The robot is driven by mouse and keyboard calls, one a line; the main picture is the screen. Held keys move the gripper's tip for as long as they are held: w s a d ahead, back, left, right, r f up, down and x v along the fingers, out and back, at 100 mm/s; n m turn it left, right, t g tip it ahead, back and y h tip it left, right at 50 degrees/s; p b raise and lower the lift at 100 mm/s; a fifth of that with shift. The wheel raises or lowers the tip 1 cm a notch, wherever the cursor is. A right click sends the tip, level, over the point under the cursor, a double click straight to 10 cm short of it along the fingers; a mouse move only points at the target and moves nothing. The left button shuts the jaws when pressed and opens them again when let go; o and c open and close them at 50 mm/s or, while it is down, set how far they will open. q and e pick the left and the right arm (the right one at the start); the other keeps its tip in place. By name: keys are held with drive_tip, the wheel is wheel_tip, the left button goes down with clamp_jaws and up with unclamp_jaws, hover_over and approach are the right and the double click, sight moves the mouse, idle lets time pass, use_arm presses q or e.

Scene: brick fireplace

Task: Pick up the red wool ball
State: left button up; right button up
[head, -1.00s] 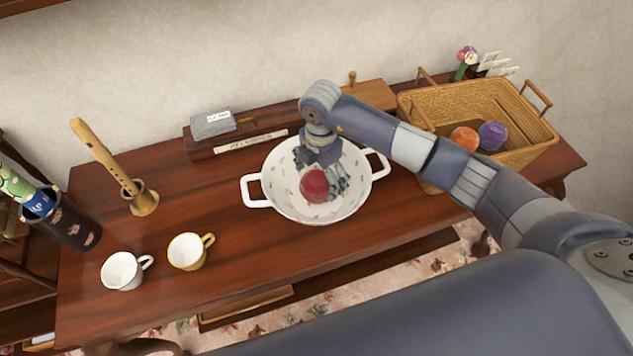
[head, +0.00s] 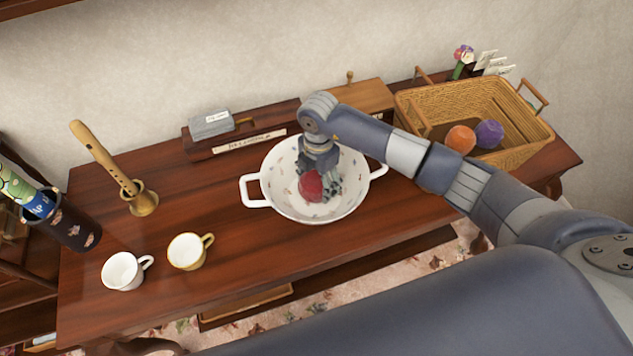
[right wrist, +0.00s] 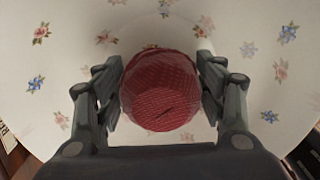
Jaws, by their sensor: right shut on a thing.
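The red wool ball (head: 311,186) is inside the white two-handled bowl (head: 279,204), which has small flower prints. My right gripper (head: 322,184) reaches down into the bowl and is shut on the ball. In the right wrist view the ball (right wrist: 160,90) sits between the two fingers (right wrist: 160,92), with a pad against each side. The flowered inner wall of the bowl (right wrist: 60,70) fills the background there. I cannot tell whether the ball still touches the bowl's bottom. My left gripper is not in view.
A wicker basket (head: 510,160) at the right holds an orange ball (head: 460,139) and a purple ball (head: 489,134). Two cups (head: 122,272) (head: 186,252), a recorder in a brass stand (head: 141,203) and a dark box (head: 205,147) stand on the wooden table (head: 235,285).

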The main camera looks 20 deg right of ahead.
sight(318, 175)
drive_tip(key=shift+r, duration=0.35)
wheel_tip(318, 175, up, 9)
drive_tip(key=shift+f+b, duration=0.2)
drive_tip(key=shift+b, duration=0.7)
drive_tip(key=shift+r, duration=0.6)
drive_tip(key=shift+r+p, duration=2.05)
drive_tip(key=shift+p, duration=0.25)
